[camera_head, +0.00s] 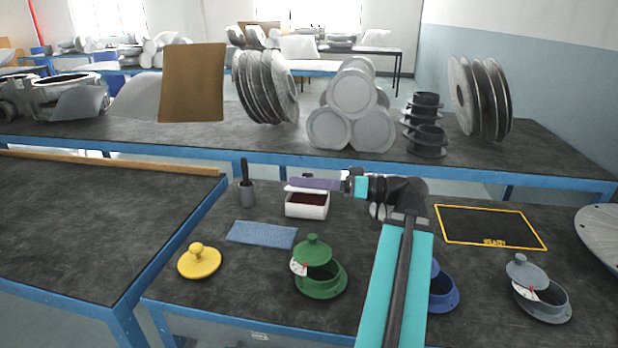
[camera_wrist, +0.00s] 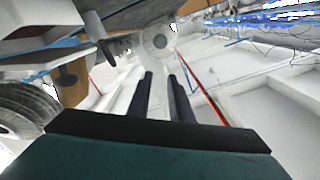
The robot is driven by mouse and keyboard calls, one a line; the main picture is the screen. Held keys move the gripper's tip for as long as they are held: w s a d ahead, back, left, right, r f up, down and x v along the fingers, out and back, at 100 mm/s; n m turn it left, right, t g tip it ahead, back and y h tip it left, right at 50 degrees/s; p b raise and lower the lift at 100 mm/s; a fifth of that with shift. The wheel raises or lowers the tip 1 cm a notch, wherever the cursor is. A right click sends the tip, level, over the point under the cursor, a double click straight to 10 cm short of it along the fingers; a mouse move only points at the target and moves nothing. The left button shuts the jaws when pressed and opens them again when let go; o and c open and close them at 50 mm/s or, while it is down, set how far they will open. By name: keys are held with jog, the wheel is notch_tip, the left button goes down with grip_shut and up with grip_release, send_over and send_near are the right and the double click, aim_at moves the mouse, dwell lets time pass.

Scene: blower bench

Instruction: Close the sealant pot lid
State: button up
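A white box-shaped pot (camera_head: 306,211) with dark red contents stands uncovered at mid-bench in the head view. A thin pale strip (camera_head: 303,190) shows above its back edge; I cannot tell whether it is its lid. My gripper (camera_head: 292,184) reaches left over the back of this pot, its purplish fingers just above the strip. Contact cannot be made out.
A green pot (camera_head: 320,285) and a grey pot (camera_head: 545,304) have raised lids; a blue pot (camera_head: 443,292) is partly behind my arm. A yellow knobbed lid (camera_head: 199,262), blue cloth (camera_head: 262,235) and grey cup (camera_head: 247,194) are nearby. A yellow-edged mat (camera_head: 490,227) is empty.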

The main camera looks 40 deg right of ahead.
jog(key=c, duration=0.3)
jog(key=shift+d+f+n+g, duration=0.25)
jog(key=shift+n+g, duration=0.05)
jog(key=shift+n, duration=0.4)
grip_shut()
jog(key=d+r+g+p, duration=0.1)
jog(key=d+p, duration=0.8)
jog(key=p, duration=0.5)
jog(key=w+d+r+n+g+p, duration=0.1)
jog(key=d+r+p, duration=0.1)
jog(key=d+p, duration=0.8)
jog(key=p, duration=0.4)
jog(key=shift+w+d+r+p, duration=0.2)
jog(key=shift+d+r+p, duration=0.05)
jog(key=shift+r+p, duration=0.05)
jog(key=shift+g, duration=0.3)
